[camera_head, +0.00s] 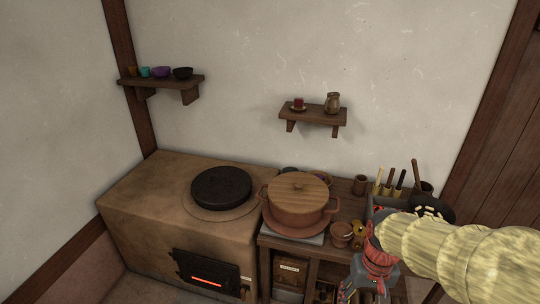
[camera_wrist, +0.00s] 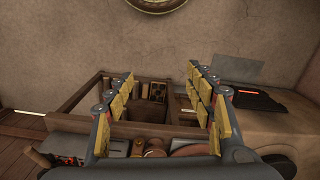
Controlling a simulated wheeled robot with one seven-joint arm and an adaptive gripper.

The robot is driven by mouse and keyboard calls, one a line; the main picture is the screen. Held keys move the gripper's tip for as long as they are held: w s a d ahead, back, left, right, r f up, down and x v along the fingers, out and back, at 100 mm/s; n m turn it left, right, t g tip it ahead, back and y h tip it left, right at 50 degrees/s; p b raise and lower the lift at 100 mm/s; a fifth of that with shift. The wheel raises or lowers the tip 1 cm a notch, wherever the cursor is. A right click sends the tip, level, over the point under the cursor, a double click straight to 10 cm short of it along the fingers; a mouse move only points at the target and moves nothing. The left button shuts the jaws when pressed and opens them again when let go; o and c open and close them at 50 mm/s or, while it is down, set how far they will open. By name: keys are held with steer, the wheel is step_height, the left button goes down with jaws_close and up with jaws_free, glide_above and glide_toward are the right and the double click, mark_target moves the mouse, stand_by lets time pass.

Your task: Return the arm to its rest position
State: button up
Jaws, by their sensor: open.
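My arm with its pale yellow sleeve enters the head view from the right. My gripper (camera_head: 365,290) hangs at the lower edge of that view, in front of the wooden counter (camera_head: 346,190). In the wrist view my gripper (camera_wrist: 160,78) has its two yellow-padded fingers spread wide apart, with nothing held between them. The counter's open wooden frame (camera_wrist: 85,93) lies beyond and between the fingers. The fingertips are cut off or unclear in the head view.
A clay pot with a wooden lid (camera_head: 298,192) stands on the counter. Left is a clay stove (camera_head: 150,200) with a black plate (camera_head: 221,187) and glowing firebox (camera_head: 207,272). Utensils (camera_head: 389,182) and a dark pan (camera_head: 432,207) are near my arm. Wall shelves (camera_head: 313,114) hang behind.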

steer(key=s+a+r+t+p, duration=0.1)
steer(key=s+r+t, duration=0.2)
steer(key=r, duration=0.5)
steer(key=s+a+r+n+t+p, duration=0.1)
steer(key=s+a+r+t, duration=0.1)
steer(key=s+r, duration=0.3)
step_height(320, 180, up, 4)
steer(key=shift+a+f+t, duration=0.25)
steer(key=shift+t, duration=0.15)
